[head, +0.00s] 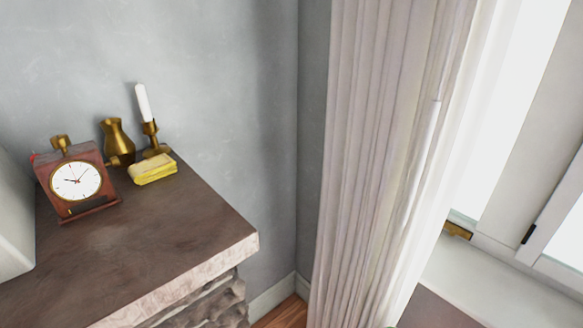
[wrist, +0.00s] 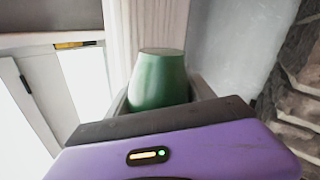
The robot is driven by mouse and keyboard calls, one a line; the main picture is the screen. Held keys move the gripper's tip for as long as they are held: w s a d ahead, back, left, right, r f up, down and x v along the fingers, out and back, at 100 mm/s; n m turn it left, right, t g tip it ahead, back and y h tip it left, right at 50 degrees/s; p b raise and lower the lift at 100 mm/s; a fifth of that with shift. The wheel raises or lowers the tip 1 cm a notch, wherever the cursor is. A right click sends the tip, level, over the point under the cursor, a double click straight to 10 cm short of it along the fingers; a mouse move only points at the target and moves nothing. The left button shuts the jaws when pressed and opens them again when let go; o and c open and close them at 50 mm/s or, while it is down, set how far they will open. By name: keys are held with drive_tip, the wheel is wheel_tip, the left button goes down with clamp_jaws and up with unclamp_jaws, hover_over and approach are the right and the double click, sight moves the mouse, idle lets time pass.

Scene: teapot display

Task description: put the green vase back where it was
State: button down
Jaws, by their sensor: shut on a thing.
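The green vase (wrist: 158,72) shows in the wrist view, between the grey fingers of my gripper (wrist: 160,98). My gripper is shut on it. The vase's narrower flat end faces away from my wrist, and its nearer part is hidden behind the dark bar and purple body of my gripper. I cannot tell from these frames which spot the vase came from.
A brown stone mantel (head: 180,232) holds a clock (head: 76,182), a brass vase (head: 118,142), a candlestick (head: 150,132) and a yellow block (head: 153,169). Its front right part is bare. A pale curtain (head: 375,150) hangs to its right, by a window.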

drive_tip(key=s+f, duration=0.1)
drive_tip(key=f, duration=0.1)
drive_tip(key=s+f, duration=0.2)
drive_tip(key=shift+s+f, duration=0.1)
drive_tip(key=shift+s, duration=0.05)
drive_tip(key=shift+s+f, duration=0.25)
drive_tip(key=shift+s, duration=0.1)
drive_tip(key=shift+d, duration=0.1)
